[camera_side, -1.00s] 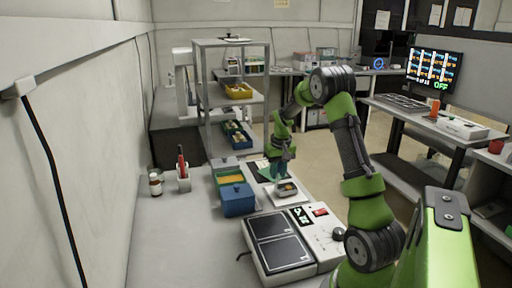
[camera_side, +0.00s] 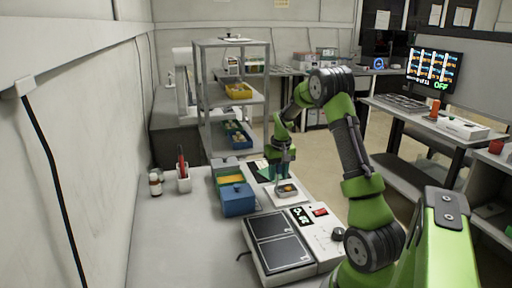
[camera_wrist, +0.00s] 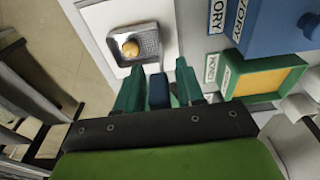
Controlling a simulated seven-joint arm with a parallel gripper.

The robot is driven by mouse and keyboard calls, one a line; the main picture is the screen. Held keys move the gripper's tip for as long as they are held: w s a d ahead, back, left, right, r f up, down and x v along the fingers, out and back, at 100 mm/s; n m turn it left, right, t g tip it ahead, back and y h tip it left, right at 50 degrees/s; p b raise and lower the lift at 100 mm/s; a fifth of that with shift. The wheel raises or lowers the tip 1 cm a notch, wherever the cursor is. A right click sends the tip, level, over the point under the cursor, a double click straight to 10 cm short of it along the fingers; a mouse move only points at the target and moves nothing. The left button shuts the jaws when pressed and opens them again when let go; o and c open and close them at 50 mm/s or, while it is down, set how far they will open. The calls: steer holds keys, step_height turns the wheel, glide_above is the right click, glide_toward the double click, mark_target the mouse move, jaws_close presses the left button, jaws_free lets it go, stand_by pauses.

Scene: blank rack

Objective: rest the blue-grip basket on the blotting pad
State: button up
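The basket (camera_side: 289,193) is a small grey metal mesh tray holding a round yellow-brown item. It sits on the white blotting pad (camera_side: 274,203) in the side view. In the wrist view the basket (camera_wrist: 147,38) lies over the white pad (camera_wrist: 115,16), and its dark blue grip (camera_wrist: 159,91) points toward my gripper. My gripper (camera_wrist: 159,75) has its green fingers on either side of the grip, with narrow gaps showing, so it looks open around it. In the side view my gripper (camera_side: 283,181) is just behind the basket.
A blue box (camera_side: 237,199) and a green box with a yellow inside (camera_side: 228,175) stand left of the pad. A two-panel device (camera_side: 280,242) lies in front. A shelf rack (camera_side: 233,90) stands behind. The counter at front left is clear.

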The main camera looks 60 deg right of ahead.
steer(key=shift+o, duration=1.1)
step_height(320, 180, up, 16)
steer(key=s+a+r, duration=0.1)
steer(key=s+a+n+t+y, duration=0.1)
steer(key=s+a+n+t, duration=0.1)
steer(key=a, duration=1.6)
steer(key=s+a+n+t+y, duration=0.2)
steer(key=s+a, duration=0.5)
steer(key=a, duration=1)
steer(key=shift+s+a+r+n+t, duration=0.2)
steer(key=shift+a+n+t, duration=0.25)
steer(key=shift+t, duration=0.65)
stand_by(1.5)
